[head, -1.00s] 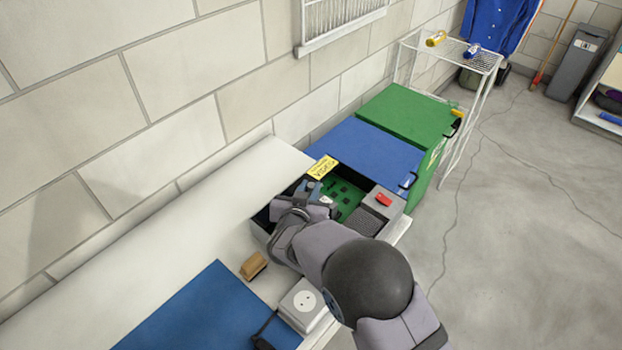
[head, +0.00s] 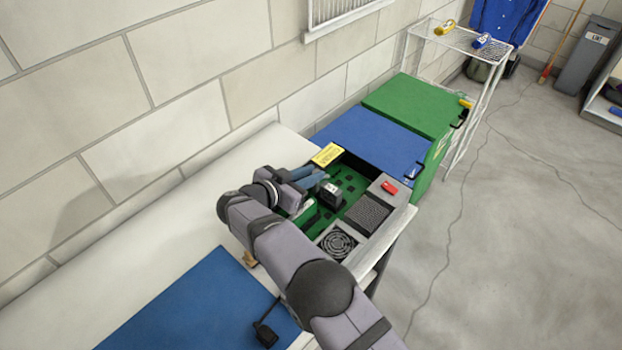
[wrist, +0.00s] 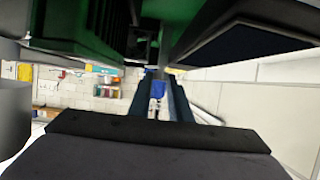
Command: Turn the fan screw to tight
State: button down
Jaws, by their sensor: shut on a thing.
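The open equipment box (head: 368,241) holds a green circuit board (head: 350,180) and a round fan grille (head: 338,243) at its near end. A black block (head: 331,195) stands on the board. My gripper (head: 317,180) reaches into the box from the left, low over the board and next to the black block. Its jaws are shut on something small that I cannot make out. In the wrist view, the gripper (wrist: 162,78) points in between dark and green parts close to the camera. I cannot pick out the fan screw in either view.
A red switch (head: 389,187) and a dark mesh panel (head: 367,213) lie along the box's right side. Blue (head: 372,140) and green (head: 415,105) boxes stand behind. The white bench (head: 130,215) is clear at left.

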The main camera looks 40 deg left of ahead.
jog(key=shift+b, duration=0.3)
dwell(0.4)
jog(key=c, duration=1.6)
grip_release()
jog(key=shift+r, duration=0.1)
jog(key=shift+c, duration=0.2)
jog(key=shift+a, duration=0.1)
jog(key=b+v, duration=0.1)
jog(key=v, duration=0.6)
jog(key=shift+s+a, duration=0.1)
jog(key=shift+s, duration=0.05)
